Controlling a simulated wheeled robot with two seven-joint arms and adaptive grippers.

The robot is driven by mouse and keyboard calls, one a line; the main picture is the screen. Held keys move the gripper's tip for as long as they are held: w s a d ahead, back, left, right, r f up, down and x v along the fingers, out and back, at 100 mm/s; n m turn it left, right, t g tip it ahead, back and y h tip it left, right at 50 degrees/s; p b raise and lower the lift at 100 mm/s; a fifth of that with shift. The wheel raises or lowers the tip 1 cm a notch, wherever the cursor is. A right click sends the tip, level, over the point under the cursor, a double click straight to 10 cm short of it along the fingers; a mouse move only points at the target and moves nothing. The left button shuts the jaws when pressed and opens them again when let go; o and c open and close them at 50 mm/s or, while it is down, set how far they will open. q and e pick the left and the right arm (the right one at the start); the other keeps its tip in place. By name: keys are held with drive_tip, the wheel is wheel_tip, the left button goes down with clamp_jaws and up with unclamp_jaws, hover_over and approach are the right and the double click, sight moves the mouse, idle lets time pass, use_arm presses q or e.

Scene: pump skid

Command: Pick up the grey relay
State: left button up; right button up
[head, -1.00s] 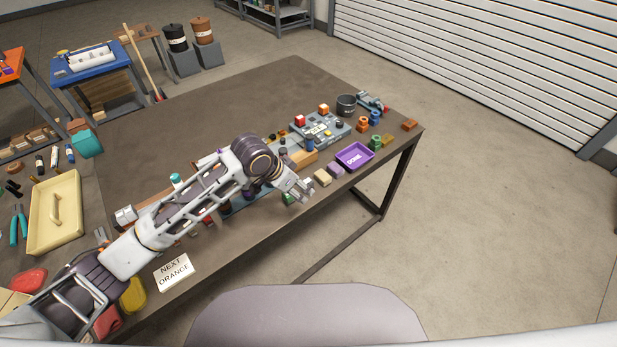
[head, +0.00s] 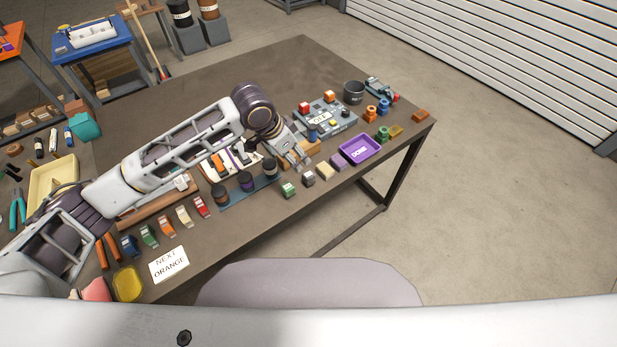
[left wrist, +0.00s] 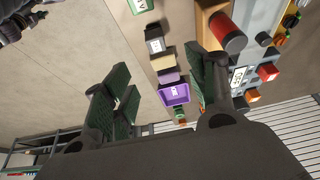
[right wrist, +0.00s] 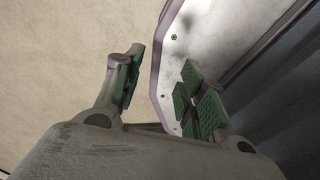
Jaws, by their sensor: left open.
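The grey relay (head: 309,179) is a small dark-grey block with a pale label, standing near the front edge of the table. It sits between a green relay (head: 289,189) and a beige block (head: 324,170). My left gripper (head: 302,163) is open and empty, just behind the grey relay in the head view and apart from it. In the left wrist view the grey relay (left wrist: 155,40) shows beyond the gap between the open fingers, towards the top. My right gripper (right wrist: 165,88) is open and empty in the right wrist view, with no relay near it.
A purple DONE tray (head: 360,149) stands to the right, past a mauve block (head: 338,161). A device panel (head: 324,118) lies behind. A NEXT ORANGE card (head: 169,264) and several coloured relays lie to the left. The table's front edge runs close by.

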use_arm(q)
hover_over(310, 173)
drive_tip(key=a, duration=0.2)
drive_tip(key=f, duration=0.5)
drive_tip(key=s+f, duration=0.1)
drive_tip(key=f, duration=0.1)
drive_tip(key=shift+f, duration=0.3)
drive_tip(key=shift+w+f, duration=0.1)
drive_tip(key=shift+f, duration=0.15)
drive_tip(key=shift+s+p+x, duration=0.15)
drive_tip(key=shift+x, duration=1.15)
drive_tip(key=shift+s+p+x, duration=0.15)
drive_tip(key=shift+x, duration=1.15)
drive_tip(key=shift+d, duration=0.1)
drive_tip(key=c, duration=1)
drive_tip(key=shift+r, duration=0.15)
drive_tip(key=shift+r, duration=4.9)
